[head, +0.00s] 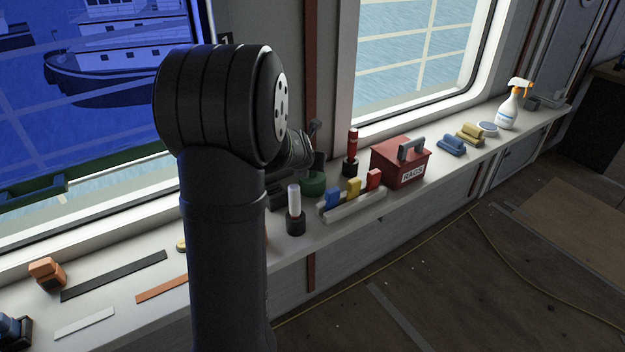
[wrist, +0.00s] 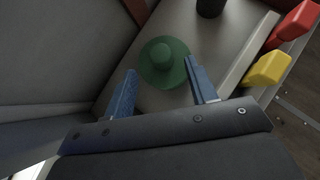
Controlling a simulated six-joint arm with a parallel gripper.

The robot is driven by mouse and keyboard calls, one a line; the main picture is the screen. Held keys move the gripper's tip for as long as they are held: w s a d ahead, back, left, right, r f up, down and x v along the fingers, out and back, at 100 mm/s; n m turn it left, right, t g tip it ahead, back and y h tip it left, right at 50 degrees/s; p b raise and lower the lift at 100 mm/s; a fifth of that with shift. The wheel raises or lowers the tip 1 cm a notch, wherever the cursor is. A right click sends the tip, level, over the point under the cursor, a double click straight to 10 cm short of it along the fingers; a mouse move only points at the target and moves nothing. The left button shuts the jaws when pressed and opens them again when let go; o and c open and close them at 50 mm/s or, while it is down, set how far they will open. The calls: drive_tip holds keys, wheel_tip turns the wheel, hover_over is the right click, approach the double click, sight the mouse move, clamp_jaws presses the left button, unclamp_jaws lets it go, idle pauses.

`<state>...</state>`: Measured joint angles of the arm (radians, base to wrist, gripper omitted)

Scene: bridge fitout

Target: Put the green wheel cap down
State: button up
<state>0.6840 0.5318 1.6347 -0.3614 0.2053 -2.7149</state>
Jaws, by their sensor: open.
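The green wheel cap (wrist: 164,62), a round disc with a raised knob, sits on the white window sill in the wrist view. It also shows in the head view (head: 314,185), partly hidden by my arm. My gripper (wrist: 161,67) is open, with one blue finger on each side of the cap's near edge. A gap shows between each finger and the cap's knob. I cannot tell whether a finger touches the rim. In the head view my gripper is mostly hidden behind my arm.
Close by on the sill (head: 118,262) stand a white-topped cylinder (head: 294,206), a rack with blue, yellow and red pieces (head: 352,205), a red marker in a black base (head: 351,155) and a red rags box (head: 398,165). The window wall is behind.

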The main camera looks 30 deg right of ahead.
sight(312, 177)
drive_tip(key=shift+d+r+x, duration=0.1)
drive_tip(key=shift+x, duration=1.25)
drive_tip(key=shift+d+r+x, duration=0.1)
drive_tip(key=shift+d+x, duration=0.05)
drive_tip(key=shift+x, duration=1.25)
drive_tip(key=shift+r, duration=0.1)
drive_tip(key=shift+c, duration=0.2)
clamp_jaws()
